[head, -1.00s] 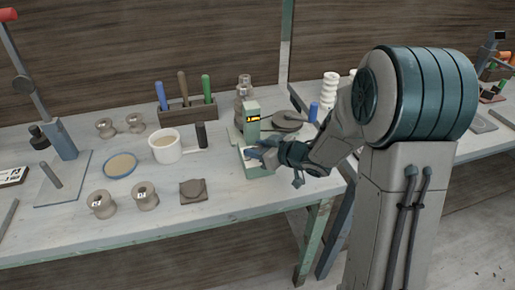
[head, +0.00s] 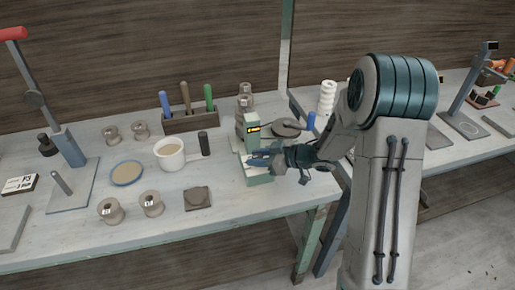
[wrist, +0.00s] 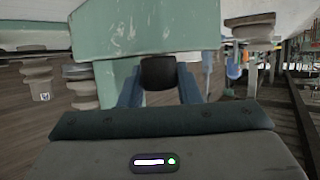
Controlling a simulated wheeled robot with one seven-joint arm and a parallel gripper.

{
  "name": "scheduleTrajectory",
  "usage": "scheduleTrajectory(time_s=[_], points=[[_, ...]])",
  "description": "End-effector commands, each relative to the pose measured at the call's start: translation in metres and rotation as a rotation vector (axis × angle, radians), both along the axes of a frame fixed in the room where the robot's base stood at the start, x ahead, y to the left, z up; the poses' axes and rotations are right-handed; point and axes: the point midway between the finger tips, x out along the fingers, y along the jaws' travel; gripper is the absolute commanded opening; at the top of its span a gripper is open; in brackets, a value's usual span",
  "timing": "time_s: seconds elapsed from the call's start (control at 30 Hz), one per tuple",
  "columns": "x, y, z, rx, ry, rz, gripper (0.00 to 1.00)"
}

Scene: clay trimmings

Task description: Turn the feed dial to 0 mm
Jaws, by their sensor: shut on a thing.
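The green machine (head: 252,143) stands at the right end of the bench, with a small black and yellow display (head: 253,129) on its upper front. My gripper (head: 262,158) is low at its front. In the wrist view the machine's pale green body (wrist: 150,30) fills the top. There a dark rounded knob, which looks like the feed dial (wrist: 158,73), sits between the two blue fingers of my gripper (wrist: 159,84). The gripper is shut on it. The dial's marks and reading cannot be made out, and the head view hides the dial behind the gripper.
A tool rack (head: 190,122) is behind. A blue-handled item (head: 310,121) stands to the right.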

Motion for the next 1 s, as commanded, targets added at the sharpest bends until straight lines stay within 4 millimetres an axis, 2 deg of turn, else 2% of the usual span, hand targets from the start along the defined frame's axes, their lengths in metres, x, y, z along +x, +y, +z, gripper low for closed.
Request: scheduleTrajectory(time_s=[0.03, 0.5, 1.0], points=[[0.0013, -0.0013, 0.007, 0.0, 0.004, 0.04, 0.08], [0.0013, -0.0006, 0.0021, -0.001, 0.0, 0.377, 0.08], [0.001, -0.0001, 0.0001, 0.0, -0.001, 0.478, 0.08]])
